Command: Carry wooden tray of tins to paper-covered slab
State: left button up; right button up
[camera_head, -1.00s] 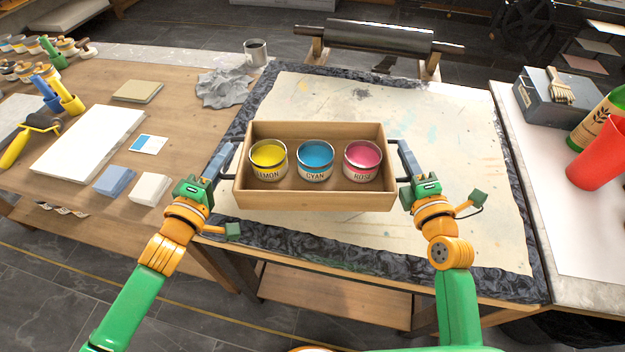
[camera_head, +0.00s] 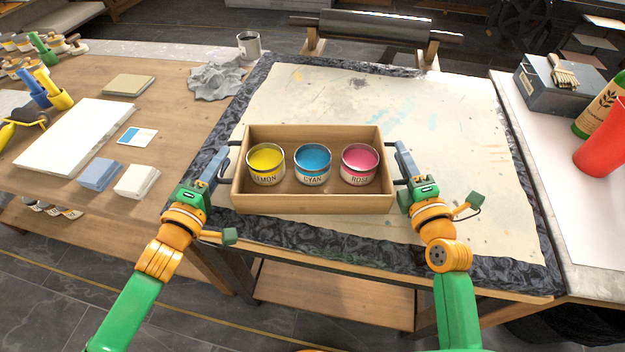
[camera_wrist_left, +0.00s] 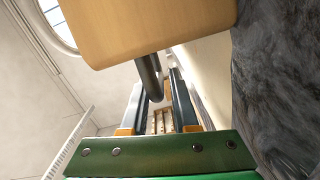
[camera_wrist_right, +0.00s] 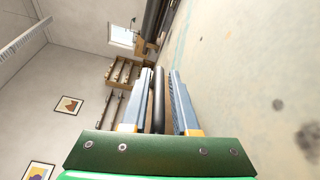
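The wooden tray (camera_head: 312,202) is level in the middle of the head view, over the left front part of a slab (camera_head: 300,232) with dark marbled edges covered by a stained cream paper (camera_head: 440,190). It holds a yellow tin (camera_head: 266,163), a cyan tin (camera_head: 312,164) and a rose tin (camera_head: 360,164), all upright. My right gripper (camera_head: 401,162) is shut on the right handle (camera_wrist_right: 158,100). I cannot tell whether the tray's underside touches the paper.
A roller (camera_head: 375,28) stands behind the slab. A white-covered table at right bears a grey box (camera_head: 555,92), a red cup (camera_head: 600,150) and a bottle.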

pick_arm(q)
jog(key=shift+o, duration=0.7)
jog(key=shift+s+r, duration=0.1)
jog(key=shift+r, duration=0.05)
pick_arm(e)
jog(key=shift+o, duration=0.7)
jog(key=shift+s+r, duration=0.1)
jog(key=shift+r, duration=0.1)
pick_arm(q)
jog(key=shift+s+a, duration=0.1)
jog(key=shift+s, duration=0.2)
pick_arm(e)
jog(key=shift+s, duration=0.2)
pick_arm(q)
jog(key=v, duration=1.1)
jog(key=shift+s, duration=0.15)
pick_arm(e)
jog(key=s, duration=0.7)
jog(key=s+d, duration=0.1)
jog(key=s, duration=0.3)
jog(key=shift+s+r, duration=0.15)
jog(key=shift+s, duration=0.15)
pick_arm(q)
jog(key=shift+a, duration=0.1)
